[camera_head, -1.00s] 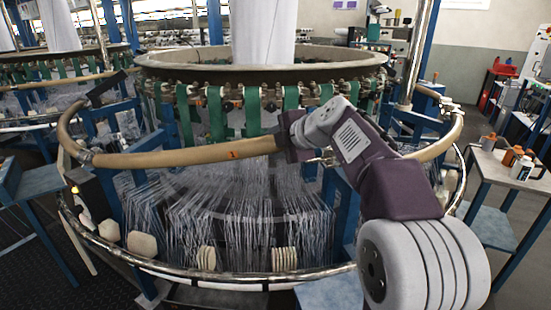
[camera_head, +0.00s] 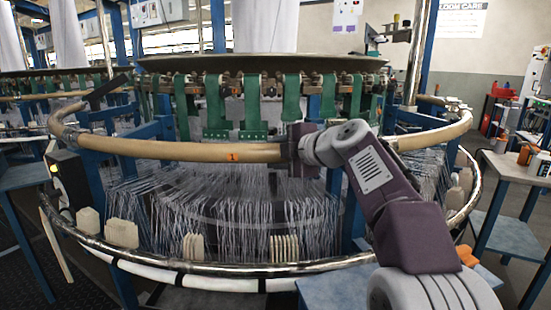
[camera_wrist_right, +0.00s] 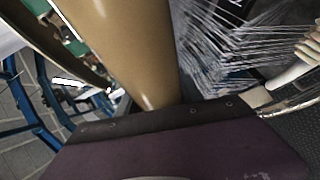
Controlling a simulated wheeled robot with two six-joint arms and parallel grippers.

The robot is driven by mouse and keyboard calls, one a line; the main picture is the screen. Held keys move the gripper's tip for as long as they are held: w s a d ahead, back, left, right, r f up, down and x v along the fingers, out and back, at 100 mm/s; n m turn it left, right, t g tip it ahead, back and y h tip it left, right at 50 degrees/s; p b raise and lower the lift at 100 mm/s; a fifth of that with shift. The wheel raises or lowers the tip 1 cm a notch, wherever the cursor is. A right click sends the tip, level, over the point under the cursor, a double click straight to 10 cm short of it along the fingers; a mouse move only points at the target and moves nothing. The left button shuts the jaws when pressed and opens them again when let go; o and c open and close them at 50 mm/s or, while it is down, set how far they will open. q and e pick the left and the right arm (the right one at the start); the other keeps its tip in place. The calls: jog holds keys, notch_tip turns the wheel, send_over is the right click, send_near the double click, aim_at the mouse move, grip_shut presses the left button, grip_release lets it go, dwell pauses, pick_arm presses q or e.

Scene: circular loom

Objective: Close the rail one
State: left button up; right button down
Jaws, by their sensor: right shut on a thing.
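Rail one (camera_head: 180,151) is a long tan curved tube with an orange mark "1". It runs across the front of the circular loom in the head view, from a bend at the left to my right gripper. My right gripper (camera_head: 293,150) is shut on the rail near its right end. The tube also shows large in the right wrist view (camera_wrist_right: 140,45), running into the gripper. Another tan rail section (camera_head: 432,136) curves behind my right arm. My arm hides whether the two sections meet. My left gripper is not in view.
Green straps (camera_head: 252,105) hang from the loom's upper ring behind the rail. White threads (camera_head: 240,210) fan out below it. A chrome lower ring (camera_head: 235,269) curves around the front. A side table (camera_head: 515,166) with bottles stands at the right.

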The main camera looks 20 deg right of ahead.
jog(key=shift+f+g, duration=0.4)
jog(key=shift+f, duration=0.4)
jog(key=c, duration=0.9)
grip_release()
jog(key=shift+o, duration=0.7)
jog(key=shift+w+d, duration=0.1)
jog(key=shift+r, duration=0.1)
jog(key=shift+r, duration=0.15)
jog(key=shift+s+r, duration=0.1)
jog(key=shift+s, duration=0.1)
jog(key=p+v, duration=0.1)
jog(key=v, duration=0.7)
jog(key=shift+s, duration=0.4)
jog(key=shift+d, duration=0.1)
